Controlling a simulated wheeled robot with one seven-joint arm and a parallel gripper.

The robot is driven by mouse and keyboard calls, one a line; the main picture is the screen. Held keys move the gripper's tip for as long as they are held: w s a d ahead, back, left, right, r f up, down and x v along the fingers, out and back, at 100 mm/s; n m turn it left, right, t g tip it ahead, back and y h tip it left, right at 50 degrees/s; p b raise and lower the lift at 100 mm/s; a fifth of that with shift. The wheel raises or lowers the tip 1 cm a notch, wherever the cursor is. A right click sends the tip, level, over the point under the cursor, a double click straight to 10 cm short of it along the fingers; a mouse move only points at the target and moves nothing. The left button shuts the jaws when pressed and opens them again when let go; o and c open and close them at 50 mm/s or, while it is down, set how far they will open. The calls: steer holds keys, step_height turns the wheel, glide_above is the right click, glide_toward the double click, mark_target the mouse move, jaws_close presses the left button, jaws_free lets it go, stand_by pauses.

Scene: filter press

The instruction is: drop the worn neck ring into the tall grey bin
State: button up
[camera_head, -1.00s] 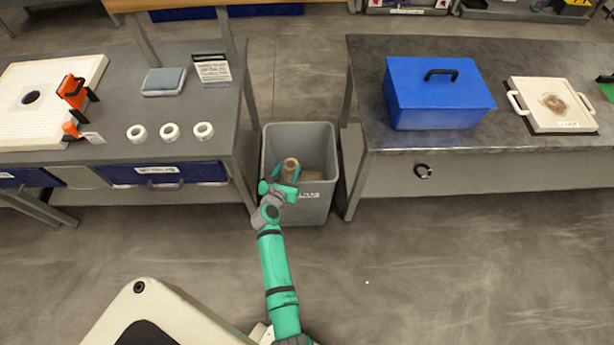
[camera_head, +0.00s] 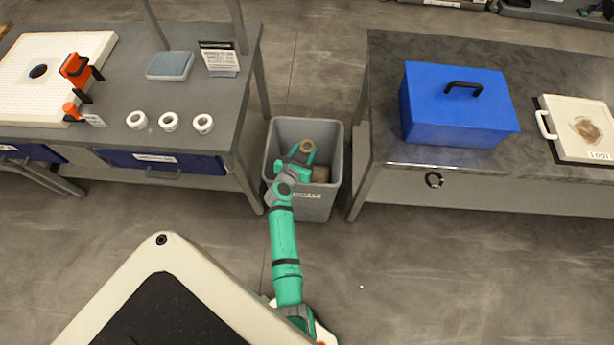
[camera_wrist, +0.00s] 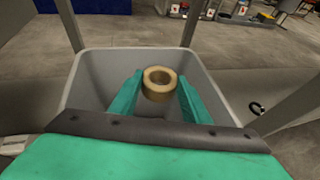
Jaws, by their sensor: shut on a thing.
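The worn neck ring (camera_head: 307,146) is a tan-brown ring. It also shows in the wrist view (camera_wrist: 159,84), between the two green fingers. My gripper (camera_head: 304,153) is shut on it and holds it over the mouth of the tall grey bin (camera_head: 310,208). In the wrist view, the bin's rim (camera_wrist: 140,50) surrounds the ring and fingers on the far side and both sides. How deep the ring sits relative to the rim is hard to tell. Part of the bin's inside is hidden behind my gripper.
The left bench (camera_head: 215,110) holds three white rings (camera_head: 169,122). The right bench (camera_head: 390,140) holds a blue box (camera_head: 450,110). The bin stands on the floor between the benches.

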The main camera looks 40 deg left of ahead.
steer(key=shift+a+f, duration=0.15)
steer(key=shift+f, duration=1.2)
steer(key=o, duration=1.1)
steer(key=v, duration=1)
steer(key=shift+s+r, duration=0.2)
steer(key=shift+s, duration=0.1)
steer(key=shift+w+d, duration=0.1)
steer(key=shift+d, duration=0.1)
